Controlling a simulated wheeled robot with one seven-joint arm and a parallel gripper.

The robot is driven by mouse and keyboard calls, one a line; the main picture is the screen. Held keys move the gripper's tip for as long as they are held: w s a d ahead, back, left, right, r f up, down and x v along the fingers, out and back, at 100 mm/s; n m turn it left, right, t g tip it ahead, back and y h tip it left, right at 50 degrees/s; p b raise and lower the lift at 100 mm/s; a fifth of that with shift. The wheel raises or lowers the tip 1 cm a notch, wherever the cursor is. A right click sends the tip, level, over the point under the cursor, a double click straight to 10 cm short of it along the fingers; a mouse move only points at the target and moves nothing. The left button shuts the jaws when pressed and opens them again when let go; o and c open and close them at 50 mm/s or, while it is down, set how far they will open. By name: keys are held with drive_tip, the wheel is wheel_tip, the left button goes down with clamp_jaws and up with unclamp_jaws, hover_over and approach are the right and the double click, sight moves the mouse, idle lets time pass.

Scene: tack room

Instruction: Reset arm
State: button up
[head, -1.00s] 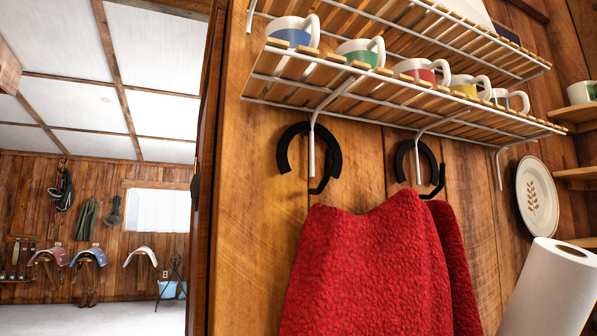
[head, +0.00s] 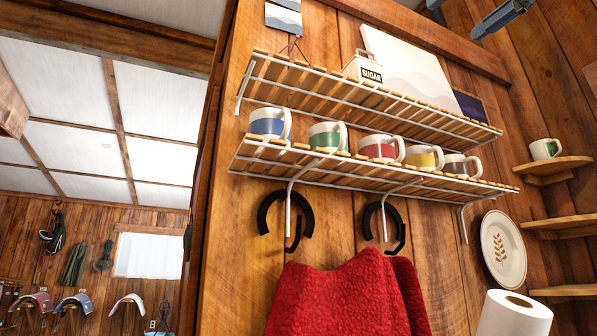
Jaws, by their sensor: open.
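I cannot make out my gripper or arm in the head view. A blue-grey metal object (head: 505,15) is cut off by the top right edge, and I cannot tell what it is. The view tilts up at a wooden wall with a two-tier slatted rack (head: 375,180). Its lower shelf holds several mugs in a row, among them a blue one (head: 268,123), a green one (head: 326,137) and a red one (head: 380,149). A red towel (head: 345,295) hangs below the rack, near two black horseshoe-shaped hooks (head: 285,217).
A sugar canister (head: 366,70) and a pale picture panel (head: 415,70) stand on the upper shelf. At right are corner shelves (head: 560,165), a plate (head: 503,250) and a paper roll (head: 513,315). A wall edge (head: 205,190) separates the saddle area at left.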

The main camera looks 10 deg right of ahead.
drive_tip(key=w+d+f+m, duration=0.2)
drive_tip(key=w+f+m, duration=0.3)
drive_tip(key=f, duration=0.4)
drive_tip(key=w+d+f+m+t, duration=0.1)
drive_tip(key=w+d+f+m, duration=0.15)
drive_tip(key=w+f, duration=0.55)
drive_tip(key=w+d+f+m, duration=0.1)
drive_tip(key=w+f+m, duration=0.4)
drive_tip(key=f, duration=0.5)
wheel_tip(320, 180, down, 32)
drive_tip(key=a+m+h, duration=0.3)
drive_tip(key=m+h, duration=0.1)
drive_tip(key=m, duration=0.7)
drive_tip(key=s+a+f+m+g+h, duration=0.1)
drive_tip(key=s+a+f+m, duration=0.3)
drive_tip(key=s+f, duration=0.75)
drive_tip(key=s+a+f+m+g+h, duration=0.1)
drive_tip(key=s+a+f+m+h, duration=0.3)
drive_tip(key=s+f, duration=0.7)
drive_tip(key=s+a+m+y, duration=0.1)
drive_tip(key=s+m, duration=0.2)
drive_tip(key=s, duration=1)
drive_tip(key=s+a+f+m+g+y, duration=0.1)
drive_tip(key=s+m+y, duration=0.1)
drive_tip(key=s, duration=1.2)
drive_tip(key=shift+s+a+f+m, duration=0.2)
drive_tip(key=shift+a+m, duration=0.15)
drive_tip(key=shift+m, duration=0.3)
